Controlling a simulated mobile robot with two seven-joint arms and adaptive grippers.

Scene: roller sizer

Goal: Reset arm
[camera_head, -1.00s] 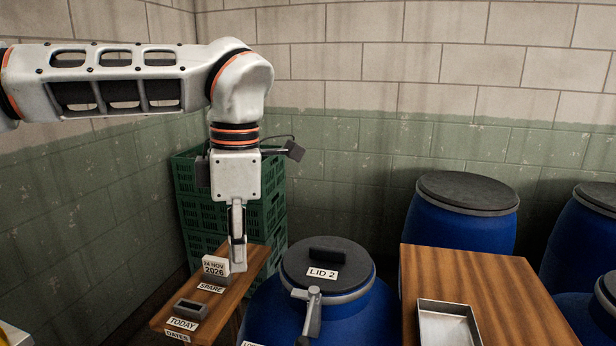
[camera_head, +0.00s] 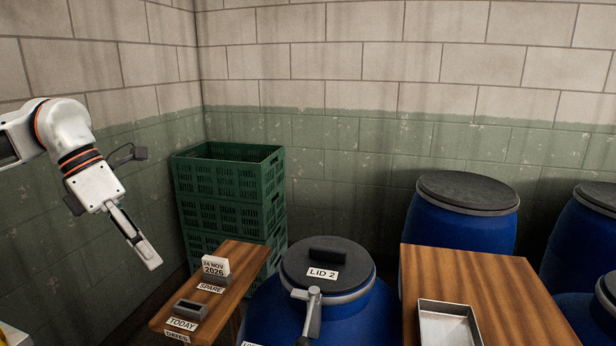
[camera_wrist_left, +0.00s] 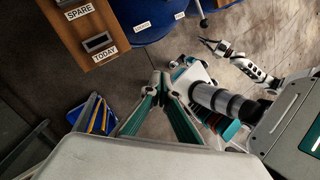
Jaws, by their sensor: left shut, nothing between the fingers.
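My left gripper (camera_head: 150,263) hangs in free air at the left of the head view, tilted down to the right, with its fingers together and nothing in them. In the left wrist view its fingers (camera_wrist_left: 159,80) also meet at the tips. It is left of and apart from the wooden stand (camera_head: 222,293). On the stand, a white date card reading 24 NOV 2026 (camera_head: 215,265) stands upright at the SPARE label. The TODAY holder (camera_head: 190,310) looks empty. My right gripper (camera_wrist_left: 213,46) shows small in the left wrist view; its finger opening is unclear.
Green crates (camera_head: 228,180) are stacked in the corner. A blue barrel with LID 2 (camera_head: 322,262) stands beside the stand. A wooden table (camera_head: 480,275) with a metal tray (camera_head: 447,308) is at the right. More blue barrels (camera_head: 460,222) stand behind.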

